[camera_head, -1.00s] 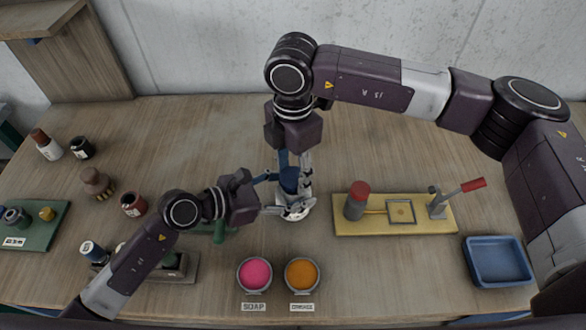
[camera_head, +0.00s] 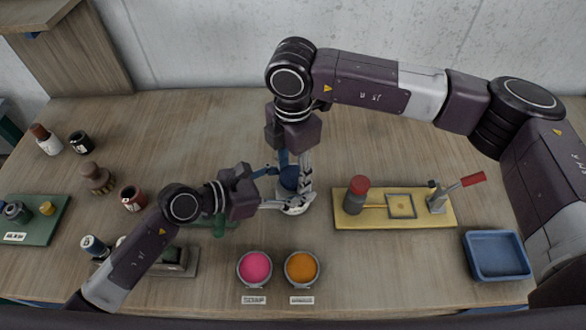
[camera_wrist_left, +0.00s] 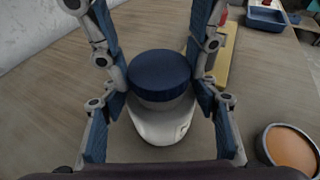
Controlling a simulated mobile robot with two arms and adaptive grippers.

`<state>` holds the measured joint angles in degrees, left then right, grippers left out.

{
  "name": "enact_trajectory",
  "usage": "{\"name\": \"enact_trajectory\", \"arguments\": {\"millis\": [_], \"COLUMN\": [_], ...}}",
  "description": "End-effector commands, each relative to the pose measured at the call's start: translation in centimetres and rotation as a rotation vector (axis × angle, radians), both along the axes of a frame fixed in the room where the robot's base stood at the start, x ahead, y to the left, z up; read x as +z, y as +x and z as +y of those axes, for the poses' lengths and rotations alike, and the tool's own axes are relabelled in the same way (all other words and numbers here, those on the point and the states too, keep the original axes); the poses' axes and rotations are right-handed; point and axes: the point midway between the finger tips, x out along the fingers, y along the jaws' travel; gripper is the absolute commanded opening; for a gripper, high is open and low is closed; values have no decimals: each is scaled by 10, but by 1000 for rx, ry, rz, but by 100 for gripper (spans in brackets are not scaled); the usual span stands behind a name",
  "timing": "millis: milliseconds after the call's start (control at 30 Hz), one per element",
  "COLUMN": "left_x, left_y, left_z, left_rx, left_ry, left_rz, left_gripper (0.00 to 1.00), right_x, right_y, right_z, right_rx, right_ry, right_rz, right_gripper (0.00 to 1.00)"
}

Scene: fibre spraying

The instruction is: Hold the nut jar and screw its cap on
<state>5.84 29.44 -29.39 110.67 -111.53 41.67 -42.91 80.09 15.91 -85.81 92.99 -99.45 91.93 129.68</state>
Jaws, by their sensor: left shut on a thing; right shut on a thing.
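The nut jar (camera_head: 295,210) stands near the middle of the table, with its pale lower part showing among the fingers. The dark blue cap (camera_head: 289,177) sits on top of it; how far it is threaded cannot be seen. The left wrist view shows the cap (camera_wrist_left: 160,70) level above the pale jar body (camera_wrist_left: 163,124). My left gripper (camera_head: 284,189) comes in from the left and is shut on the jar. My right gripper (camera_head: 295,175) points down from above and is shut on the cap. The fingers hide much of the jar.
Two bowls, pink (camera_head: 255,266) and orange (camera_head: 302,267), stand in front of the jar. A yellow board (camera_head: 380,219) with a red-handled lever and a blue tray (camera_head: 498,257) lie to the right. Several small bottles and a green board (camera_head: 45,225) are on the left.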

Motion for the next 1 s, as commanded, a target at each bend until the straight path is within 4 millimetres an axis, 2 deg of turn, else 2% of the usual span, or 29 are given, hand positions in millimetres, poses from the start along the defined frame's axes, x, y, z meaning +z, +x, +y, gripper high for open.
{"name": "enact_trajectory", "arguments": {"millis": [1000], "left_x": [2], "left_y": [-2], "left_z": [-3], "left_rx": [-5], "left_ry": [-9], "left_rz": [5], "left_gripper": [12], "right_x": [-21], "right_y": [1], "right_z": [-1], "right_rx": [-4], "right_ry": [-2], "right_rz": [0], "right_gripper": [33]}}
